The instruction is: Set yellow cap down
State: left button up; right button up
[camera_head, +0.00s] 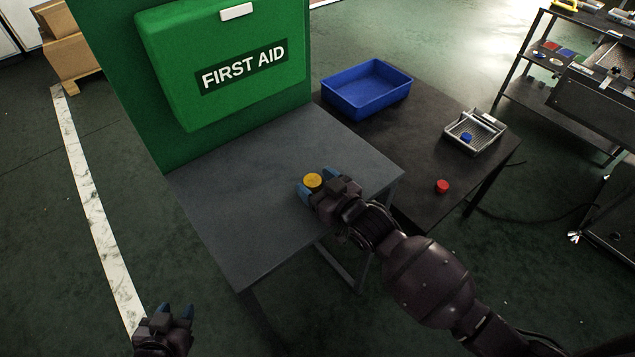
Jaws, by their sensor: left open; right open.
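The yellow cap (313,180) is a small round disc at the grey table (240,225), near its right side. My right gripper (314,188) is open, with its blue fingertips on either side of the cap. I cannot tell whether the cap rests on the table or touches a finger. My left gripper (176,312) is open and empty at the lower left, over the floor and apart from the table.
A green first aid box (225,60) stands behind the grey table. The dark table to the right holds a blue bin (366,92), a red cap (442,186) and a metal tray (490,142) with a blue cap (466,137). The grey table's left part is clear.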

jog(key=shift+r, duration=0.1)
jog(key=shift+s+d, duration=0.1)
jog(key=shift+d, duration=0.05)
jog(key=v, duration=1.2)
jog(key=s+d+f+m+h, duration=0.3)
jog(key=s+d+f+h, duration=0.1)
jog(key=d, duration=0.4)
notch_tip(320, 180, down, 2)
jog(key=shift+s+d+f+m+h+p, duration=0.25)
jog(key=shift+m+h+p, duration=0.2)
jog(key=shift+h, duration=0.25)
jog(key=shift+o, duration=0.6)
jog(key=s+d+f+m+g+h, duration=0.1)
jog(key=s+d+f+h, duration=0.3)
jog(key=s+d, duration=0.5)
jog(key=shift+f+m+g, duration=0.4)
jog(key=shift+f+m, duration=0.25)
jog(key=shift+f, duration=0.35)
